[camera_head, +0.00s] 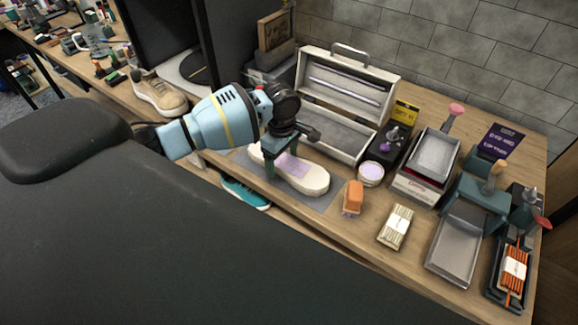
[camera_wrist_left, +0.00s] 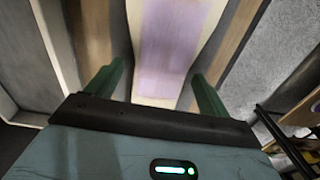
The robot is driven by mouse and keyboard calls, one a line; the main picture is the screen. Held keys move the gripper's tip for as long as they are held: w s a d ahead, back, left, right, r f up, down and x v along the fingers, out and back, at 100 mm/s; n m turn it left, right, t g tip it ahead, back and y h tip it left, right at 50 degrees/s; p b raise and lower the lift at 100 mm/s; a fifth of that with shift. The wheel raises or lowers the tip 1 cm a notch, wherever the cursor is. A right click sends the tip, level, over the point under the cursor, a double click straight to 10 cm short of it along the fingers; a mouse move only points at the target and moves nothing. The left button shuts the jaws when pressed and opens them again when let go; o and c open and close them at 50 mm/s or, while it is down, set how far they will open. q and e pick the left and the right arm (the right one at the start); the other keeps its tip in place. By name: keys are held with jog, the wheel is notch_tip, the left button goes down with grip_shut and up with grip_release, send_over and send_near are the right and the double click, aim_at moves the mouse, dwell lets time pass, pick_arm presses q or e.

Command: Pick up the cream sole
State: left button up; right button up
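The cream sole (camera_head: 312,182) lies flat on a grey mat (camera_head: 325,202) on the wooden table, with a lavender patch on its top. My left gripper (camera_head: 283,157) points down over the middle of the sole, one finger on each side of it. In the left wrist view, the sole (camera_wrist_left: 171,50) runs between the two green fingers of the gripper (camera_wrist_left: 158,72), which are spread apart. Whether the fingers touch its edges cannot be told. The right gripper is not in view.
An open cream toolbox (camera_head: 340,138) stands behind the sole. An orange-topped brush (camera_head: 353,197), a round jar (camera_head: 371,173) and metal trays (camera_head: 455,248) stand to the right. A beige sneaker (camera_head: 158,95) is at the left. A teal shoe (camera_head: 245,193) sits below the table edge.

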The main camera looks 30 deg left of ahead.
aim_at(283, 160)
pick_arm(q)
jog(key=c, duration=1.1)
jog(key=shift+o, duration=0.2)
jog(key=shift+r, duration=0.15)
jog(key=shift+r, duration=0.5)
notch_tip(283, 160, up, 2)
jog(key=shift+r, duration=0.2)
jog(key=s+a+r, duration=0.1)
jog(key=s+a, duration=0.7)
jog(key=s, duration=0.5)
jog(key=shift+s+a+r, duration=0.15)
jog(key=shift+s+r, duration=0.05)
jog(key=shift+s, duration=0.1)
